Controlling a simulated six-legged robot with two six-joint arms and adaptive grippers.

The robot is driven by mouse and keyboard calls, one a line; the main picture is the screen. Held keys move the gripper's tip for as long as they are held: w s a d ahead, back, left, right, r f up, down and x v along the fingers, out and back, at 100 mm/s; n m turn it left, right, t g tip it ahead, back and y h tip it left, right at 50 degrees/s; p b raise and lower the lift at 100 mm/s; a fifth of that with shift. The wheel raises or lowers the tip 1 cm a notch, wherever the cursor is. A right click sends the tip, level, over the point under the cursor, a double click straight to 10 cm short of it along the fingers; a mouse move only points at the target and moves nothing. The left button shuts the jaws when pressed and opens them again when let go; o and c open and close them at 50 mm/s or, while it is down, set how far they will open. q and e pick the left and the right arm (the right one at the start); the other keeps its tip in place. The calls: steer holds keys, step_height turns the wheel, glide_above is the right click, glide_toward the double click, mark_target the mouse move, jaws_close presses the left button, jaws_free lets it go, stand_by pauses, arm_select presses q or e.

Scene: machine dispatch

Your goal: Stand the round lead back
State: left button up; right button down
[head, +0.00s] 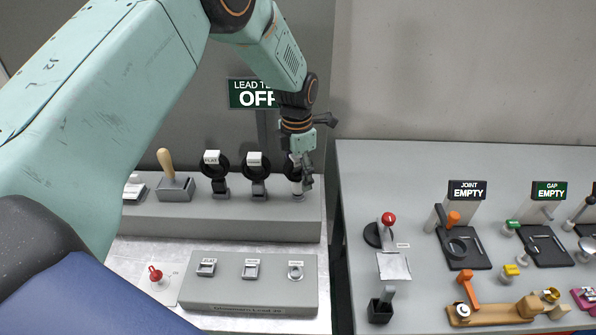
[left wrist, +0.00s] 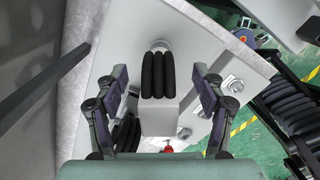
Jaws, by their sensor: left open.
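The round lead (head: 296,188) stands upright at the right end of the raised back ledge (head: 235,228). It has a black coil and a pale metal foot. My left gripper (head: 303,167) is right over it, pointing down, and partly hides its top. In the left wrist view my left gripper (left wrist: 159,76) is open. The lead's black coil (left wrist: 159,75) lies between the two fingers, with a gap on each side. A round metal end shows just beyond the coil. My right gripper is not in view.
Two similar labelled leads (head: 216,172) (head: 257,173) and a wooden-handled lever (head: 167,165) stand left along the ledge. In front is a grey socket panel (head: 250,301) with a round socket (head: 295,270). A red knob (head: 155,274) is at left; a second bench (head: 430,165) at right.

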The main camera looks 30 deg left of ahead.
arm_select(q)
steer(key=shift+r+p, duration=0.8)
steer(key=shift+r, duration=2.25)
